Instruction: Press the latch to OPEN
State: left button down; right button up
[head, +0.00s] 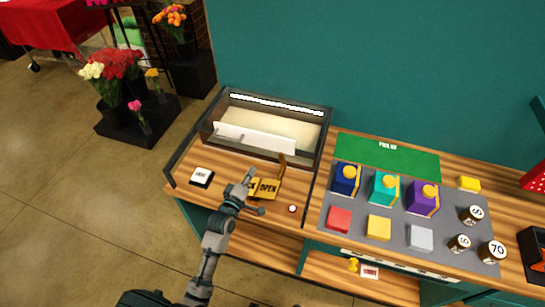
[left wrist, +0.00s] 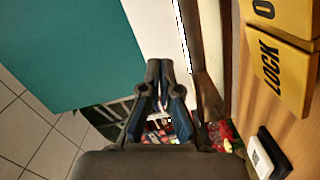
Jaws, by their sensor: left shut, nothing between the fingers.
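The latch is a yellow plate (head: 268,188) reading OPEN on the wooden counter, in front of the glass-sided case. An orange-brown upright piece (head: 282,164) stands at its back right. In the left wrist view a yellow LOCK plate (left wrist: 280,72) shows at the right edge, with part of another yellow plate (left wrist: 280,14) above it. My left gripper (head: 249,174) is shut and empty, just left of the OPEN plate. It covers the LOCK side in the head view. In the left wrist view its closed fingertips (left wrist: 159,68) are apart from the plates. My right gripper is out of view.
The glass-sided case (head: 208,124) stands behind the latch. A white-topped black block (head: 201,177) lies to the left, a small white and red knob (head: 292,208) to the right. A grey mat (head: 400,205) with coloured boxes and blocks is farther right.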

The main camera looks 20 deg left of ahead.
pick_arm(q)
jog(key=w, duration=0.3)
jog(key=w+p, duration=0.1)
jog(key=w, duration=0.2)
jog(key=w+d, duration=0.1)
jog(key=w, duration=0.2)
jog(key=shift+w+f, duration=0.1)
jog(key=shift+w, duration=0.25)
jog(key=shift+w+d+f+p, duration=0.2)
jog(key=shift+d+f+p, duration=0.05)
jog(key=shift+d, duration=0.35)
jog(key=shift+w+d+f+p, duration=0.15)
jog(key=shift+d+f+p, duration=0.05)
jog(key=shift+d, duration=0.35)
jog(key=shift+d+f, duration=0.25)
jog(key=shift+d, duration=0.6)
